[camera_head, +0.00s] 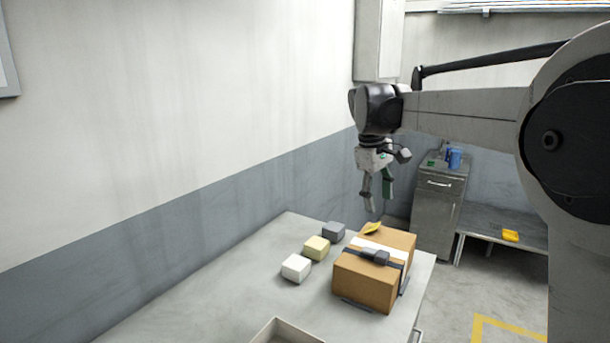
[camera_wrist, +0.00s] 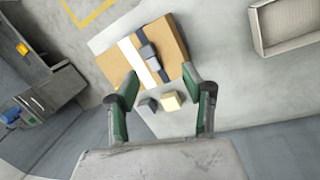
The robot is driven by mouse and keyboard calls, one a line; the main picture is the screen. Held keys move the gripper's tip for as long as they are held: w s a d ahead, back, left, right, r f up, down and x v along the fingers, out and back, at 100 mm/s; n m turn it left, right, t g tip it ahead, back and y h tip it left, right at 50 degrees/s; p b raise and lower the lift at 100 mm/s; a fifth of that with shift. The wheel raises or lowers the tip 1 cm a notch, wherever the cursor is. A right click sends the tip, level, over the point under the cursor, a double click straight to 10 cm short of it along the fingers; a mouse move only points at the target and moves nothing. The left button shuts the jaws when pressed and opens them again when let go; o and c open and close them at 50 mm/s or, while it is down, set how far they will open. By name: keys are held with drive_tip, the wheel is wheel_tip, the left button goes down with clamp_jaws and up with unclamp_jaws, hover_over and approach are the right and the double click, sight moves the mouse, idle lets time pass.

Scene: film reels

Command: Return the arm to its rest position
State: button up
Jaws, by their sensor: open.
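My gripper (camera_head: 377,199) hangs at the end of my arm, pointing down, above the far end of the grey table (camera_head: 220,291). It is open and empty. In the wrist view its two green-padded fingers (camera_wrist: 163,106) stand wide apart with nothing between them held. The cardboard box (camera_head: 374,268), with a white band and a dark strap, lies below and slightly nearer than the gripper, apart from it. The box also shows in the wrist view (camera_wrist: 172,43).
White (camera_head: 296,267), yellow (camera_head: 316,248) and dark grey (camera_head: 333,231) blocks stand in a row left of the box. An open tray (camera_head: 262,329) sits at the table's front. A grey cabinet (camera_head: 436,213) and a low bench (camera_head: 500,224) stand behind. The wall is at left.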

drive_tip(key=s+d+f+m+t+y, duration=0.1)
drive_tip(key=s+f+m+t, duration=0.15)
drive_tip(key=s, duration=1.15)
drive_tip(key=s+d+f+m+t+y, duration=0.1)
drive_tip(key=s+f+m+t, duration=0.15)
drive_tip(key=s, duration=1.05)
drive_tip(key=s+f+m+t+b, duration=0.1)
drive_tip(key=s+f+m, duration=0.1)
drive_tip(key=s+f, duration=0.5)
drive_tip(key=shift+s+a+m, duration=0.15)
drive_tip(key=shift+s+m, duration=0.25)
drive_tip(key=shift+s, duration=0.3)
